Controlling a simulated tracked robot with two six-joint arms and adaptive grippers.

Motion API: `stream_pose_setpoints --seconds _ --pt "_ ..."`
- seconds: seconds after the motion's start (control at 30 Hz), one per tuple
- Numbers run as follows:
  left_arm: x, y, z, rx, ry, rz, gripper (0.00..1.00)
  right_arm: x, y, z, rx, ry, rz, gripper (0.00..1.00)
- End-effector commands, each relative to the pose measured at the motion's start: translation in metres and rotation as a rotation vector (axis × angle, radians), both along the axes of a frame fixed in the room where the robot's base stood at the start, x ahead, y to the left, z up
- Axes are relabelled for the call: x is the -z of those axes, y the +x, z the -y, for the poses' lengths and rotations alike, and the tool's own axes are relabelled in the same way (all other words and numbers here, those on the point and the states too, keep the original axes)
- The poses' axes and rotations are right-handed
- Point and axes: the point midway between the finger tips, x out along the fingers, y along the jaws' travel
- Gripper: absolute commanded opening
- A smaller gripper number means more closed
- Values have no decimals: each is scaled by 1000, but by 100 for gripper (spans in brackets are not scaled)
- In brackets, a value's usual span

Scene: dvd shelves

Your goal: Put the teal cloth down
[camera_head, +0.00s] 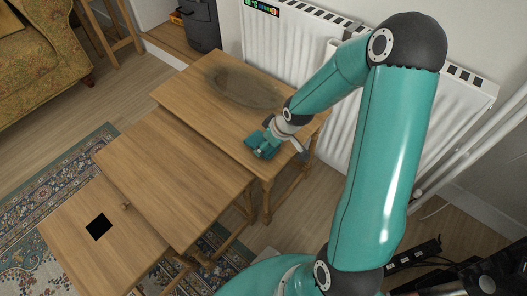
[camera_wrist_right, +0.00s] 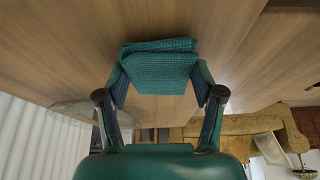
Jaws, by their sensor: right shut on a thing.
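The teal cloth (camera_head: 256,142) is a small folded piece with a waffle texture. In the head view it is at the near right end of the tallest wooden table (camera_head: 190,96). In the right wrist view the cloth (camera_wrist_right: 158,66) lies across the space between the fingertips. My right gripper (camera_head: 268,147) is shut on the cloth; it also shows in the right wrist view (camera_wrist_right: 160,84). I cannot tell whether the cloth touches the tabletop. My left gripper is not in view.
A middle table (camera_head: 170,180) and a lower table (camera_head: 75,245) step down to the left; the lower one bears a black square (camera_head: 99,227). A dark see-through oval (camera_head: 240,88) shows on the tallest table. White radiators (camera_head: 290,45) stand behind. The middle tabletop is clear.

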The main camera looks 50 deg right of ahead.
Motion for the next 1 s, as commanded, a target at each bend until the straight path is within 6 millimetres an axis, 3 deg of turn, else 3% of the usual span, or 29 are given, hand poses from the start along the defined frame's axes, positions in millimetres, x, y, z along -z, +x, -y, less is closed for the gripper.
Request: stream_pose_setpoints --seconds 0.37,0.4,0.5,1.0 --pt "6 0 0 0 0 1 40 6 0 0 5 2 0 29" --pt "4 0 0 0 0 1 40 5 0 0 4 2 0 74" --pt "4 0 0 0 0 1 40 5 0 0 3 1 0 90" --pt "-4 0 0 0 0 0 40 -5 -2 0 9 3 1 92"
